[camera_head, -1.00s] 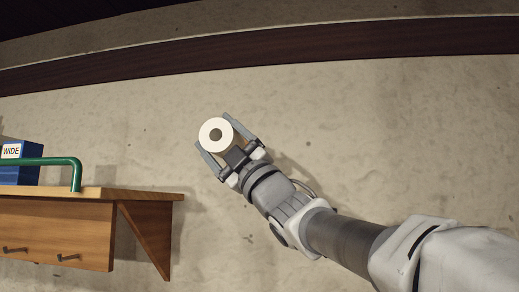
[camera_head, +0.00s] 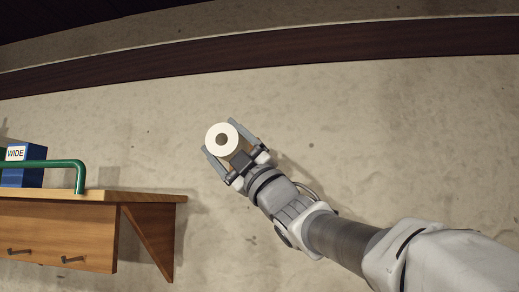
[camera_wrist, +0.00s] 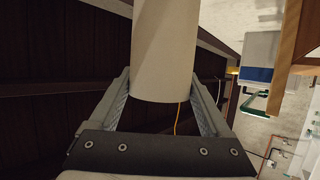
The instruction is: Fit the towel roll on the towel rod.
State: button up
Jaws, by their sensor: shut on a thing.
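The towel roll (camera_head: 212,139) is a white cylinder with a dark round hole in its end, which faces the head camera. My gripper (camera_head: 220,136) is shut on it, one finger on each side. In the wrist view the roll (camera_wrist: 164,50) stands out between the two fingers of my gripper (camera_wrist: 163,85). A green bent bar (camera_head: 60,162), which may be the towel rod, runs above the wooden shelf at the left, with its end turned down to the shelf. The roll is well to the right of this bar and apart from it.
A blue box (camera_head: 22,177) with a "WIDE" label stands behind the green bar. Bare wall lies between shelf and roll. A dark beam (camera_head: 300,65) crosses above.

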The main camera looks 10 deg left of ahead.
jog(key=shift+w, duration=0.65)
jog(key=shift+w, duration=0.3)
dwell(0.7)
jog(key=shift+w+d+p, duration=0.15)
jog(key=shift+w+p, duration=0.35)
jog(key=shift+w, duration=0.7)
jog(key=shift+w, duration=0.2)
dwell(0.6)
jog(key=shift+w, duration=0.5)
jog(key=shift+w, duration=0.15)
jog(key=shift+w+d+p, duration=0.15)
jog(key=shift+w+p, duration=0.35)
jog(key=shift+w, duration=0.2)
jog(key=shift+w, duration=0.1)
dwell(0.6)
jog(key=shift+w, duration=0.4)
